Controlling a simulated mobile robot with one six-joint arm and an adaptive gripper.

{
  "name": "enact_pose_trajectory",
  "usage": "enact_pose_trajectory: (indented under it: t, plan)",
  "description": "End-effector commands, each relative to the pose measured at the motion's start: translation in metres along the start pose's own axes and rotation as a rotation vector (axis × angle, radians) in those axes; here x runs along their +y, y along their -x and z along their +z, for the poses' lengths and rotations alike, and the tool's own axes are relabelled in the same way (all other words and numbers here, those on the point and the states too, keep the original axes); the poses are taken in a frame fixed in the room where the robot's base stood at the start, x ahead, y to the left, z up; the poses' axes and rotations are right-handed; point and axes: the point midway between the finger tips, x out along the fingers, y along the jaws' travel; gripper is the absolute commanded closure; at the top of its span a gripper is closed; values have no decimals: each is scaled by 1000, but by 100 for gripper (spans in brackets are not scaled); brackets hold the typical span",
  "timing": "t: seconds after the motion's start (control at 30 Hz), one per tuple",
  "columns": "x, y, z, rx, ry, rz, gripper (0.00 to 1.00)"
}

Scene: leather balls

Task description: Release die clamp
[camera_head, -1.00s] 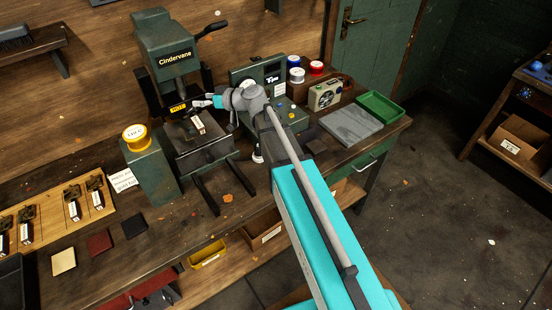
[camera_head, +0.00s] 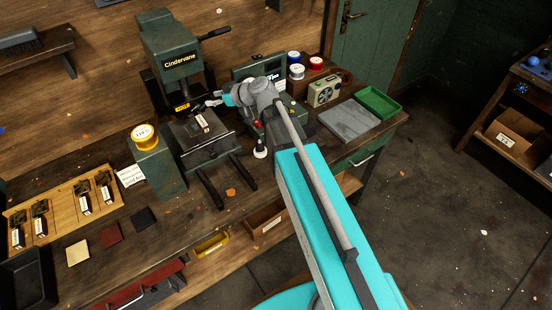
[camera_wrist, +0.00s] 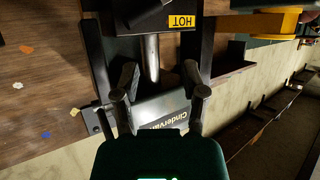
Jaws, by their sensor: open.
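The dark green Cindervane press (camera_head: 176,52) stands on the bench with a yellow HOT label (camera_head: 182,107) on its lower head. A dark piece with a white tag (camera_head: 201,122) sits on its flat bed. My gripper (camera_head: 211,102) is just right of the label, above the bed. In the wrist view my gripper (camera_wrist: 160,82) is open, with its two dark fingers apart. A metal rod (camera_wrist: 152,57) shows between them, below a dark block by the HOT label (camera_wrist: 182,21). Contact cannot be told. I cannot clearly pick out the die clamp.
The press handle (camera_head: 214,33) sticks out to the upper right. A wooden rack (camera_head: 66,205) holds several dies at left. A grey slab (camera_head: 350,119) and green tray (camera_head: 380,103) lie at right.

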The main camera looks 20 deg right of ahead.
Motion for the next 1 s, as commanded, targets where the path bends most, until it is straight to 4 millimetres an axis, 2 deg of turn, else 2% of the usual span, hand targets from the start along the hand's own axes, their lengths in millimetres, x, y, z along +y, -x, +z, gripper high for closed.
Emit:
enact_pose_trajectory:
  t: [0.03, 0.3, 0.6, 1.0]
  plan:
    - [-1, 10, -2, 0, -1, 2, 45]
    - [-1, 48, -2, 0, -1, 3, 45]
    - [-1, 82, 0, -3, -3, 0, 45]
    - [-24, 76, 49, -216, -147, -40, 45]
